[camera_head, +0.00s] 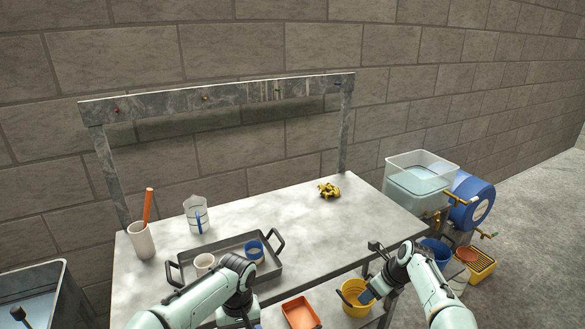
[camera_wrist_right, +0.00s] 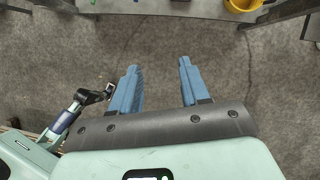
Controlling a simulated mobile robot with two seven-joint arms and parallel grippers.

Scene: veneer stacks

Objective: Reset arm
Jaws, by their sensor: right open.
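My right gripper (camera_head: 367,297) shows in the head view in front of the yellow bucket, to the right of the table's front edge. In the right wrist view its two blue fingers (camera_wrist_right: 158,80) are wide apart with nothing between them, over bare floor. My left arm (camera_head: 235,285) reaches in from the bottom left, in front of the tray. Its wrist bends down toward the bottom edge of the head view, and its fingers cannot be made out.
A table (camera_head: 335,215) holds a grey tray (camera_head: 220,255) with cups, a measuring jug (camera_head: 196,215), a white cup (camera_head: 142,241) and a yellow cloth-like thing (camera_head: 329,190). Below are an orange tray (camera_head: 300,313) and the yellow bucket (camera_head: 350,303). A water tank (camera_head: 421,180) stands right.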

